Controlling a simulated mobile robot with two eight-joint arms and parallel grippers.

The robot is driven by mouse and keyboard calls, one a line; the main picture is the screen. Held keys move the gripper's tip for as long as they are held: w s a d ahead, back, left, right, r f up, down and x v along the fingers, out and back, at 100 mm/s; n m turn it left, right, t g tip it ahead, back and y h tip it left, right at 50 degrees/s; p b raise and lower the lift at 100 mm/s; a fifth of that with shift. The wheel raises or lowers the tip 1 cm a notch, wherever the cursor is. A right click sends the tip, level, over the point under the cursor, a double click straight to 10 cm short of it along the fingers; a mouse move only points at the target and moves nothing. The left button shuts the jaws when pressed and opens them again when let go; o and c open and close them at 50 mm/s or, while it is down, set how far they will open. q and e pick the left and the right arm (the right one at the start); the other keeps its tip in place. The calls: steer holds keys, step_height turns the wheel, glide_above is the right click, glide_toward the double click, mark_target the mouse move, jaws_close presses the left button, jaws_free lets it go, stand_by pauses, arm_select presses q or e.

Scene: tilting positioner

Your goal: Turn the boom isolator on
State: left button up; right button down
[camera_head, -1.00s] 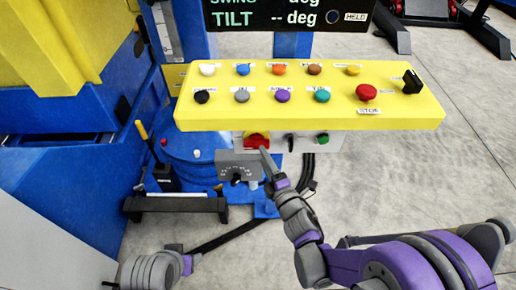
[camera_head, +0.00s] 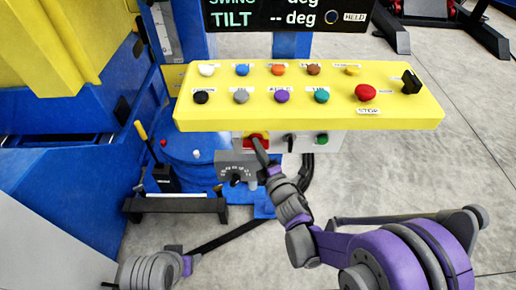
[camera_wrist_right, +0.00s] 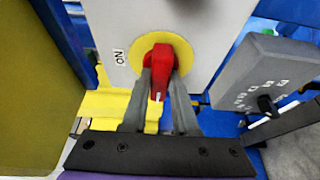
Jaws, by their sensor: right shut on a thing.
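The boom isolator is a red handle on a round yellow plate (camera_head: 247,134), on the light grey box under the yellow control panel. In the right wrist view the red handle (camera_wrist_right: 159,72) points down the picture, between the two fingers of my right gripper (camera_wrist_right: 160,88). An ON label (camera_wrist_right: 119,57) is left of the yellow plate (camera_wrist_right: 183,50). In the head view my right gripper (camera_head: 258,146) partly covers the handle and is shut on it. My left arm shows low at the left; its gripper's fingers cannot be made out.
The yellow panel (camera_head: 300,117) with several coloured buttons overhangs the isolator. A grey dial box (camera_head: 236,168) is just below and left of it. A black knob (camera_head: 290,139) and a green button (camera_head: 322,138) are to its right. Open floor lies at the right.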

stand_by(0.4)
steer(key=shift+a+f+m+t+h+b, duration=0.1)
steer(key=shift+m+t+h+b, duration=0.95)
steer(key=shift+m, duration=2.65)
steer(key=shift+a+f+m+t+h+b, duration=0.15)
steer(key=shift+m+t+h+b, duration=0.7)
steer(key=shift+m, duration=2.85)
steer(key=shift+a+f+m+t+h+b, duration=0.1)
steer(key=shift+m+t+h+b, duration=0.8)
steer(key=shift+m, duration=2.8)
steer(key=shift+h+p, duration=0.4)
steer(key=shift+h, duration=0.3)
steer(key=c, duration=0.7)
jaws_free()
